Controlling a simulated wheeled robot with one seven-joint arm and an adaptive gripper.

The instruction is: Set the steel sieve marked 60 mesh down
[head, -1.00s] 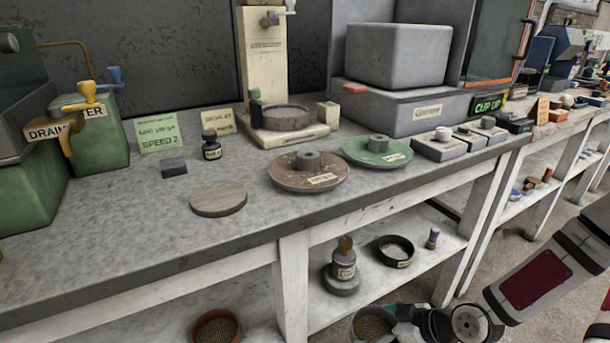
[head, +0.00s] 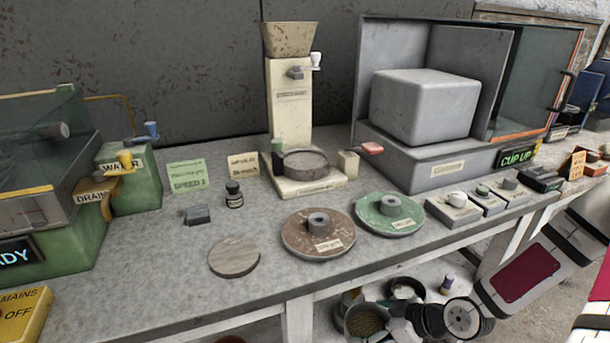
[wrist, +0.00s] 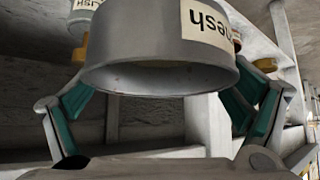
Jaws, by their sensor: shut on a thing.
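The steel sieve (wrist: 150,45) is a round grey metal drum with a cream label on which "mesh" can be read; the number is out of sight. In the head view the sieve (head: 366,322) shows at the lower middle, brass-coloured mesh facing up, in front of the lower shelf. My gripper (wrist: 160,100) is shut on its sides, with a teal-padded finger at each side. In the head view my gripper (head: 398,322) is to the right of the sieve, partly cut off. I cannot tell how far the sieve is from the shelf.
On the lower shelf are a black ring-like dish (head: 408,288) and a purple-capped vial (head: 447,284). The bench above has a wooden disc (head: 234,257), a brown disc (head: 318,234) and a green disc (head: 390,213). Bare bench (head: 160,275) lies left of the wooden disc.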

